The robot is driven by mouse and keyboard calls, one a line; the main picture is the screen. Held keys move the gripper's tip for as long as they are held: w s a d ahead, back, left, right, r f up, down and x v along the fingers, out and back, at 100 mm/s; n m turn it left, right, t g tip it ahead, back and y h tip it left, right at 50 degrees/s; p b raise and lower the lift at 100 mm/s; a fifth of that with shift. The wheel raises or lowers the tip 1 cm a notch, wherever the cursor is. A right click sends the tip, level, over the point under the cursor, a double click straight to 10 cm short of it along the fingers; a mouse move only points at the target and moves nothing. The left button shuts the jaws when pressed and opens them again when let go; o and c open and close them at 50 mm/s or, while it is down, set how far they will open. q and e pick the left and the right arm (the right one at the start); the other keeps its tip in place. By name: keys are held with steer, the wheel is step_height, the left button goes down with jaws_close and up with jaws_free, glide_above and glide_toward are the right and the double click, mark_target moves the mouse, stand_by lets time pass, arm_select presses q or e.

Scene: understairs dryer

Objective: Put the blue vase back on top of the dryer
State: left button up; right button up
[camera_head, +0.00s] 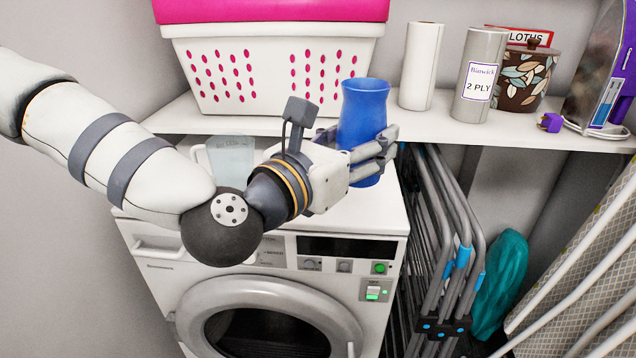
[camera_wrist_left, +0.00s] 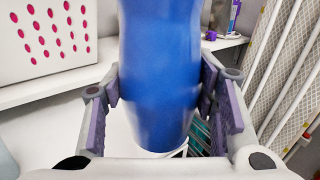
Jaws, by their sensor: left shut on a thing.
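The blue vase (camera_head: 363,115) is upright in my left gripper (camera_head: 372,155), whose fingers close around its lower body. In the left wrist view the vase (camera_wrist_left: 160,75) stands between the two finger pads of the gripper (camera_wrist_left: 162,110). The vase appears over the right rear part of the white dryer's top (camera_head: 345,212); I cannot tell whether its base touches the top. The dryer has a round door and a control panel at its front. My right gripper is not in view.
A clear jug (camera_head: 230,160) stands on the dryer's left rear. The shelf (camera_head: 420,122) behind holds a white laundry basket (camera_head: 270,75), paper rolls (camera_head: 420,65) and a leaf-patterned pot (camera_head: 527,78). Folded grey racks (camera_head: 445,230) stand right of the dryer.

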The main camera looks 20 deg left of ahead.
arm_select(q)
steer(key=w+a+f+b, duration=0.2)
steer(key=w+a+f, duration=0.3)
steer(key=w+f, duration=0.4)
steer(key=shift+w+a, duration=0.2)
steer(key=shift+w, duration=1)
steer(key=f, duration=0.4)
steer(key=shift+w+a+b, duration=0.2)
steer(key=shift+w+b, duration=0.1)
steer(key=shift+w, duration=0.05)
steer(key=shift+r, duration=0.1)
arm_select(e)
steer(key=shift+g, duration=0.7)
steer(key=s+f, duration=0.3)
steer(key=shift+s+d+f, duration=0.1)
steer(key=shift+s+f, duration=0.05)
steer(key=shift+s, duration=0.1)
arm_select(q)
steer(key=shift+f, duration=0.2)
steer(key=o, duration=1.5)
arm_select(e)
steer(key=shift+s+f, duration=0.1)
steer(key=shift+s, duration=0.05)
